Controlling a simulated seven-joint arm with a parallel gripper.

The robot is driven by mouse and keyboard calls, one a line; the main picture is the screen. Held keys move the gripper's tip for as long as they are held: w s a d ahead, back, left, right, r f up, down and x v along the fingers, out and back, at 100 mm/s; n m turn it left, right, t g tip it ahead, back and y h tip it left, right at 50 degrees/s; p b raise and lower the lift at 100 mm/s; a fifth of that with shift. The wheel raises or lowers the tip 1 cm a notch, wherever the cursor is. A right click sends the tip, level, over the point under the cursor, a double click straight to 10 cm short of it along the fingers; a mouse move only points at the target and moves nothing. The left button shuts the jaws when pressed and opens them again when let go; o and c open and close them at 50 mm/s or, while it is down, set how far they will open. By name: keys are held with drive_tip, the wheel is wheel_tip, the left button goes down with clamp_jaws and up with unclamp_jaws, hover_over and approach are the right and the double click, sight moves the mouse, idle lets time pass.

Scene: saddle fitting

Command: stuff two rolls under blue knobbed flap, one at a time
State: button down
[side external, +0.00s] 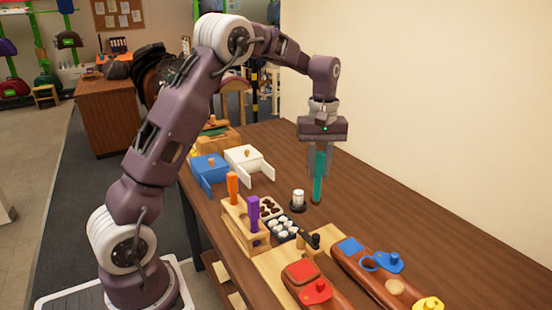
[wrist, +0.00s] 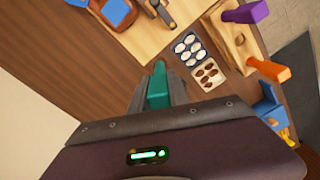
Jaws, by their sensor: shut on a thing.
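My gripper (side external: 319,172) points down above the right part of the table, its fingers shut on a tall teal handle-like piece (side external: 320,165). The teal piece also shows between the fingers in the wrist view (wrist: 158,88); its lower end is close to the tabletop, and I cannot tell whether it touches. The blue knobbed flap (side external: 390,262) lies on the brown saddle form at the lower right, well apart from my gripper. A blue loop is beside it. I cannot tell whether the flap is raised. I cannot make out with certainty which things are the rolls.
A wooden rack holds an orange handle (side external: 232,187) and a purple handle (side external: 253,213). Trays with white pieces (side external: 284,228) and brown pieces (side external: 268,207) are beside it. A white cylinder (side external: 298,198) stands near my gripper. Red (side external: 316,290) and yellow (side external: 428,304) knobbed flaps are in front.

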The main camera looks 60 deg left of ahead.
drive_tip(key=d+r+m, duration=0.2)
drive_tip(key=d+m, duration=0.4)
drive_tip(key=d, duration=1.4)
drive_tip(key=shift+f, duration=2.45)
drive_tip(key=shift+f, duration=1.8)
wheel_tip(320, 180, up, 8)
